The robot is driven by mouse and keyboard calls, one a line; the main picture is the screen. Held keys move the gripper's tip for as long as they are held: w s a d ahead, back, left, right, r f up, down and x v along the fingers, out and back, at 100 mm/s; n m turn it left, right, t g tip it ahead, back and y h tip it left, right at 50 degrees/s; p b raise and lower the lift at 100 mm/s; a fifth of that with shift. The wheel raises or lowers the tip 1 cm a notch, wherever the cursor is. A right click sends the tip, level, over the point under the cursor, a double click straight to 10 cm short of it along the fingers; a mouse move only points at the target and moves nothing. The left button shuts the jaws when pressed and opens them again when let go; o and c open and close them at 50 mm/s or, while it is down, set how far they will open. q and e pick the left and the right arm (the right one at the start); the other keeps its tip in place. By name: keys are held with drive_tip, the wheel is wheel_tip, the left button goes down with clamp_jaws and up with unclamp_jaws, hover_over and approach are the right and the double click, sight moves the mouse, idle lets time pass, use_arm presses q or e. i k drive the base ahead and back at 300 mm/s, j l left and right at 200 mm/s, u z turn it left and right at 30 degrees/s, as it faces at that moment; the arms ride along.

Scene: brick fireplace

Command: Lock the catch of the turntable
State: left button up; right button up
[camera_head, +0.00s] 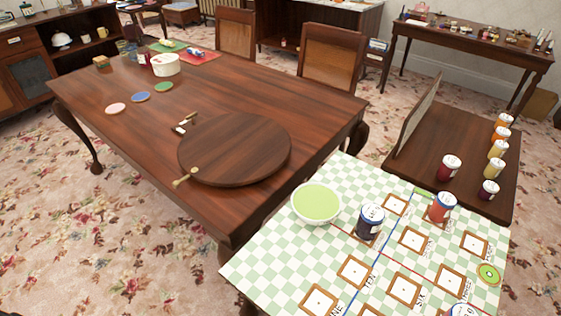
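The turntable (236,146) is a round dark wooden disc lying flat on the brown dining table (125,90), towards its near right end. A brass knob or handle (186,177) sits at its near left rim. A small catch-like piece (184,123) with pale and dark parts lies on the tabletop close to the disc's far left edge. It is too small to tell whether it is locked or touches the disc. Neither of my grippers is in view.
A green checked table (252,271) with a bowl (317,203), jars and small frames stands at the near right. A wooden bench (437,183) holds several jars. Round coasters (140,97) and a white pot (165,65) are on the dining table. Two chairs stand behind it.

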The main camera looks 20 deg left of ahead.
sight(191, 117)
drive_tip(key=j, duration=0.35)
drive_tip(key=k+j+z, duration=0.1)
drive_tip(key=j, duration=0.2)
drive_tip(key=k+j, duration=0.15)
drive_tip(key=j, duration=0.15)
drive_tip(key=j+z, duration=0.15)
drive_tip(key=j, duration=0.35)
drive_tip(key=j+z, duration=0.15)
drive_tip(key=j, duration=0.3)
drive_tip(key=j+z, duration=0.1)
drive_tip(key=j, duration=0.4)
drive_tip(key=k+j+z, duration=0.15)
drive_tip(key=j, duration=0.3)
drive_tip(key=j+z, duration=0.15)
drive_tip(key=j, duration=0.35)
drive_tip(key=k+j+z, duration=0.15)
drive_tip(key=j, duration=0.3)
drive_tip(key=k+j+z, duration=0.15)
drive_tip(key=j, duration=0.25)
drive_tip(key=k+j+z, duration=0.1)
drive_tip(key=j, duration=0.35)
drive_tip(key=k, duration=0.1)
